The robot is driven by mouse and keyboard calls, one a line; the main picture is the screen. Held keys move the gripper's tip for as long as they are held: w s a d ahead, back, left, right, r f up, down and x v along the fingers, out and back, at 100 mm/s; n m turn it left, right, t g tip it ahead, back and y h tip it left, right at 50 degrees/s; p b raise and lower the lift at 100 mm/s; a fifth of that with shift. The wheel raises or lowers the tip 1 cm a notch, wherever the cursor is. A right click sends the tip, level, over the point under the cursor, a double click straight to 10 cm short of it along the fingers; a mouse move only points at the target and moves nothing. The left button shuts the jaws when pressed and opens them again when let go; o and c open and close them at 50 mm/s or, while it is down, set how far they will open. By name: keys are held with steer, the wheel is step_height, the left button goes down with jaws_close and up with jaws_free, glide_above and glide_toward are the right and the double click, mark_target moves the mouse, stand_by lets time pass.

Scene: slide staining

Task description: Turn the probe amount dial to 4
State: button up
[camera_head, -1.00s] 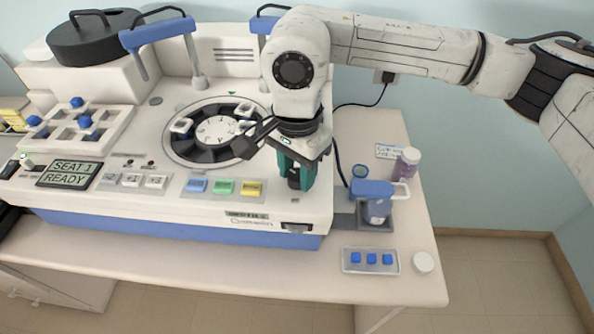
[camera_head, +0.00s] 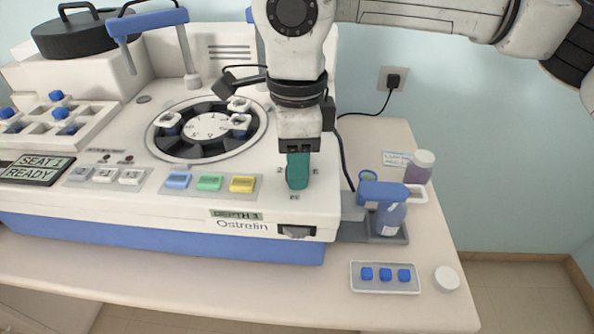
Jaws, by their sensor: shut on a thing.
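My gripper (camera_head: 298,172), with teal fingers, points down at the right front of the white staining machine (camera_head: 120,215). It is shut on the probe amount dial, which the fingers almost wholly hide. Small markings (camera_head: 295,197) show on the panel around the fingers, too small to read surely. I cannot tell which number the dial is set to.
A round carousel (camera_head: 208,128) and blue, green and yellow buttons (camera_head: 209,183) lie left of the gripper. A display (camera_head: 36,170) reads "SEAT 1 READY". A blue-capped bottle (camera_head: 388,218), a purple jar (camera_head: 420,168) and a tray (camera_head: 385,289) with blue pieces stand to the right.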

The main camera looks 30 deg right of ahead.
steer(key=shift+m+b, duration=0.4)
steer(key=shift+m, duration=0.2)
steer(key=o, duration=1)
steer(key=shift+o, duration=0.2)
steer(key=shift+r, duration=0.1)
step_height(320, 180, up, 11)
steer(key=shift+f+b, duration=0.2)
steer(key=shift+b, duration=0.15)
